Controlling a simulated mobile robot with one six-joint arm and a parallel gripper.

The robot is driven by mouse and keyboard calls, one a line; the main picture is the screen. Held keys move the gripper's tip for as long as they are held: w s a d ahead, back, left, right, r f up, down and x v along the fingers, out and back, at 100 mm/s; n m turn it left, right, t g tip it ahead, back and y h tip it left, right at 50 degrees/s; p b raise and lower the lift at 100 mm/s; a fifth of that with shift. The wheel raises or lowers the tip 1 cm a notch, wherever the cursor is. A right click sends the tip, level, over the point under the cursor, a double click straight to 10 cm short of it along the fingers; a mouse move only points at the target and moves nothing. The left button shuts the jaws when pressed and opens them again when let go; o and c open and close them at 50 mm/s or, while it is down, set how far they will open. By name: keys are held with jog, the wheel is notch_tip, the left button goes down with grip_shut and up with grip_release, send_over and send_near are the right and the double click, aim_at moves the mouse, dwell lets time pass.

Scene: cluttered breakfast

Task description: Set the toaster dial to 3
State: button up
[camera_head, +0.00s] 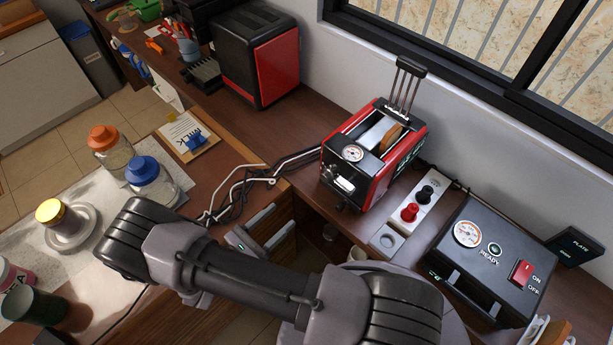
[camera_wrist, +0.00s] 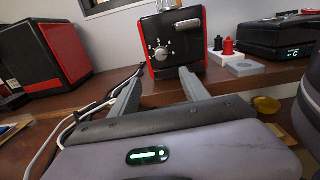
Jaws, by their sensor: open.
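The red and black toaster (camera_head: 380,160) stands on the wooden counter, with a slice of bread (camera_head: 391,138) in its top. In the wrist view, the toaster (camera_wrist: 178,36) shows its black front. A round silver dial (camera_wrist: 160,53) with white numbers around it sits low on that front; its exact setting is too small to read surely. A silver lever (camera_wrist: 188,25) is above and right of the dial. My gripper (camera_wrist: 161,73) is open and empty, its two fingers pointing at the toaster front, apart from the dial. In the head view, my gripper (camera_head: 282,212) is left of and below the toaster.
Dark and white cables (camera_head: 235,192) lie on the counter left of the toaster. A switch panel with red and black knobs (camera_head: 410,212) and a black box with a gauge (camera_head: 493,255) stand to the right. A red and black case (camera_head: 257,57) is behind left.

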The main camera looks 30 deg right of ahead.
aim_at(324, 179)
jog(key=b+x, duration=0.2)
jog(key=x, duration=1.4)
jog(key=shift+d+b, duration=0.35)
jog(key=shift+b, duration=0.05)
jog(key=shift+c, duration=0.4)
jog(key=shift+s, duration=0.1)
grip_shut()
